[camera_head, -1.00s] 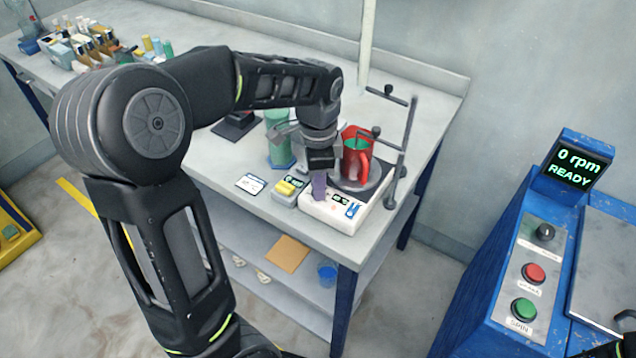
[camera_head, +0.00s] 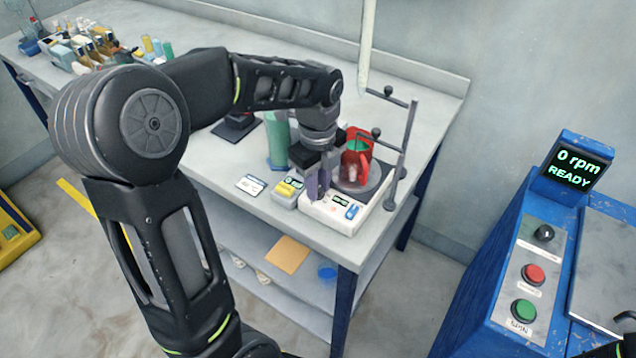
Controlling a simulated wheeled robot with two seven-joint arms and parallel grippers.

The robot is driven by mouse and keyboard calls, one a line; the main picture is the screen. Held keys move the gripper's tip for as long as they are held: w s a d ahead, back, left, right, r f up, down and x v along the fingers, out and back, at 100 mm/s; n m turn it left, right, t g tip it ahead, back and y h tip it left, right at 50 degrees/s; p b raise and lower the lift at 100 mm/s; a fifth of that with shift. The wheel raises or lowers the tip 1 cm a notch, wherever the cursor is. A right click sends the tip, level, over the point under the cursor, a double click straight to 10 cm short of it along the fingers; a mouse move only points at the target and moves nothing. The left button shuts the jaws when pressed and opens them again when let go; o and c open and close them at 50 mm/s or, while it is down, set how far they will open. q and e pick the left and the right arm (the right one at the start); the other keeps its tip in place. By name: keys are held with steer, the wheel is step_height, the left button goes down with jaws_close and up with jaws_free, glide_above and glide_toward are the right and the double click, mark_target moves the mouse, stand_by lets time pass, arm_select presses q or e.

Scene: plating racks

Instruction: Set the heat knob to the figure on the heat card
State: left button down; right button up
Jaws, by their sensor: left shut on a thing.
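A white hot plate (camera_head: 346,222) stands at the bench's front right corner, with a small display and a blue mark on its front face. My left gripper (camera_head: 318,190) points down at the left part of that face and is shut; the knob there is hidden by the fingers. A red jug (camera_head: 356,165) with green contents stands on the plate's round top. A white card (camera_head: 250,185) lies on the bench left of the hot plate; its figure is too small to read. At the lower right edge only a dark bit of my right arm shows.
A small grey box with yellow on it (camera_head: 287,193) sits close left of the hot plate. A green cylinder (camera_head: 279,140) stands behind it. A stand with a rod (camera_head: 409,140) rises at the right. A blue machine (camera_head: 510,240) reads 0 rpm READY.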

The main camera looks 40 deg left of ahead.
arm_select(q)
steer(key=shift+m, duration=1.2)
steer(key=c, duration=1.3)
jaws_free()
steer(key=shift+o, duration=0.2)
